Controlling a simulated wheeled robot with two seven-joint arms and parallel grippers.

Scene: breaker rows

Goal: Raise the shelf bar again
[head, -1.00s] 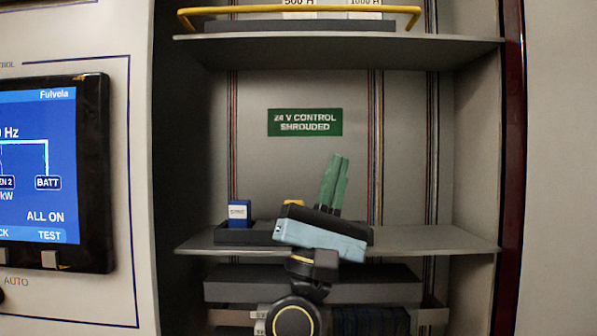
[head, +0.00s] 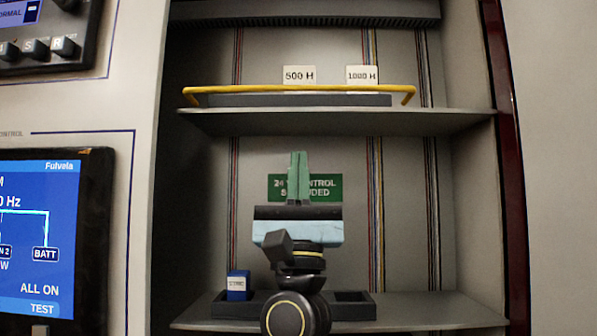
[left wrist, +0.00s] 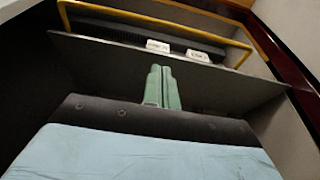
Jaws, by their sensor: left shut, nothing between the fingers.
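The yellow shelf bar (head: 300,91) runs across the front of the upper shelf (head: 340,121), its ends bent back at the left and right. It sits just above the shelf's front edge. It also shows in the left wrist view (left wrist: 160,22), above the shelf underside. My left gripper (head: 298,155) points up in front of the green sign, below the upper shelf and apart from the bar. Its green fingers are together and hold nothing; they also show in the left wrist view (left wrist: 161,75). My right gripper is in neither view.
Labels 500 H (head: 299,75) and 1000 H (head: 362,75) stand behind the bar. The lower shelf (head: 440,312) holds a dark tray (head: 355,306) and a blue block (head: 238,285). A screen panel (head: 45,240) is at the left. Space between the shelves is open on both sides of my arm.

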